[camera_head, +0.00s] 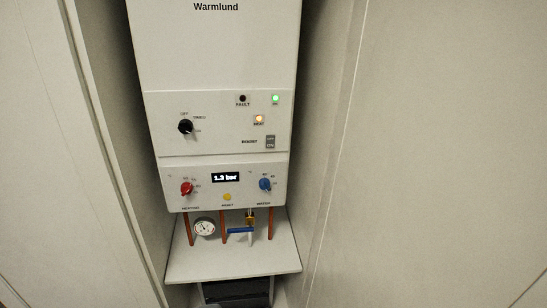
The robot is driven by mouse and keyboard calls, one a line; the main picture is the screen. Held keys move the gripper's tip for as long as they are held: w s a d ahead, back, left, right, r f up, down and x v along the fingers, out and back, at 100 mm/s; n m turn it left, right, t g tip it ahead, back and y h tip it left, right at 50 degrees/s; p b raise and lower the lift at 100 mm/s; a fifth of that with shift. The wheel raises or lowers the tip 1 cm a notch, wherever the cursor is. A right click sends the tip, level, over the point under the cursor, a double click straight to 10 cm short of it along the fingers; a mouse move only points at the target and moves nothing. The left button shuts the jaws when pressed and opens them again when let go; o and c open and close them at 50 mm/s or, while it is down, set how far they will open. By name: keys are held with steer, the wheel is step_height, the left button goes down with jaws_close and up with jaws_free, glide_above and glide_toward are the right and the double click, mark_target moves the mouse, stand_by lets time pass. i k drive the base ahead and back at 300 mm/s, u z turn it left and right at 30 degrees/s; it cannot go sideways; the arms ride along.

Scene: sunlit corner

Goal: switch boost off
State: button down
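A white Warmlund boiler (215,60) hangs in a narrow recess in the head camera view. The boost switch (270,142), a small grey rocker, sits at the right of its upper control panel, beside the label BOOST. Its on or off position is too small to tell. Above it, the heat lamp (259,119) glows orange and another lamp (275,99) glows green. The fault lamp (242,99) is dark. My gripper is not in view.
A black selector knob (185,127) is left of the switch. Below are a red knob (187,188), a blue knob (265,184), a yellow button (227,197) and a display (226,177) reading 1.3 bar. Pipes, a gauge (204,228) and a blue-handled valve (241,231) hang underneath. Pale panels flank both sides.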

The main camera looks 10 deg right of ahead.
mark_target(270, 139)
steer(key=k, duration=1.05)
steer(key=u, duration=0.5)
steer(key=i, duration=2.05)
steer(key=z, duration=0.6)
